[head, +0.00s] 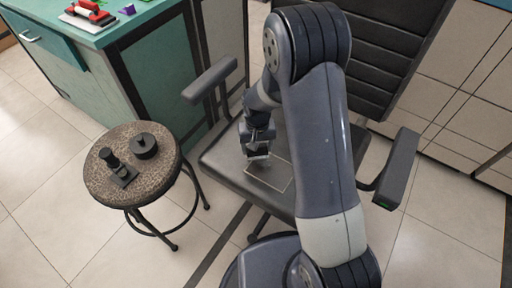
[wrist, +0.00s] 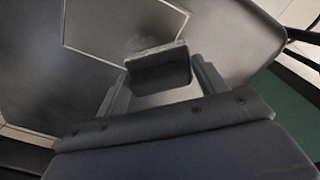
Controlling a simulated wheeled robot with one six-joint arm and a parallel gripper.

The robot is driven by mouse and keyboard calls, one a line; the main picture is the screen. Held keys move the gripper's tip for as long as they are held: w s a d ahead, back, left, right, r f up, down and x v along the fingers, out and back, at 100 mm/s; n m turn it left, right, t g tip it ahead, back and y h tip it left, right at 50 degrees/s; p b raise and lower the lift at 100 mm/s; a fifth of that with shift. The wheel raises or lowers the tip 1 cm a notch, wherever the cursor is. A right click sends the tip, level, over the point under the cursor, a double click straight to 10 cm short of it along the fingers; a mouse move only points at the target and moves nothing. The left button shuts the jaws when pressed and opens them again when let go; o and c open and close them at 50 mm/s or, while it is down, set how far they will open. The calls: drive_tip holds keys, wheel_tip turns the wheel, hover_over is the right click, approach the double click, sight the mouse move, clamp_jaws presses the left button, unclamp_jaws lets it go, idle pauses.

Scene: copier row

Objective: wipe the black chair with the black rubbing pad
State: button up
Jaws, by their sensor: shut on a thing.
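The black chair (head: 225,165) stands in the middle of the head view, with armrests either side and a ribbed backrest. A thin pale outline (head: 281,189) marks a four-sided patch on its seat; the outline also shows in the wrist view (wrist: 92,52). My gripper (head: 258,152) is over the seat, at the patch's far left part. It is shut on the black rubbing pad (wrist: 160,75), which sits between both fingers in the wrist view. The pad's greyish edge is at or just above the seat; I cannot tell whether it touches. My arm hides part of the seat.
A round stool (head: 95,184) at left holds a black stamp-like object (head: 117,167) and a round black object (head: 144,146). A teal cabinet (head: 75,85) at upper left carries a red-and-black item (head: 90,13). Pale cabinets (head: 470,115) stand at right. Tiled floor is open at lower left.

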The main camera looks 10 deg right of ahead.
drive_tip(key=shift+r+p, duration=1.5)
drive_tip(key=shift+r, duration=0.9)
drive_tip(key=shift+d, duration=0.1)
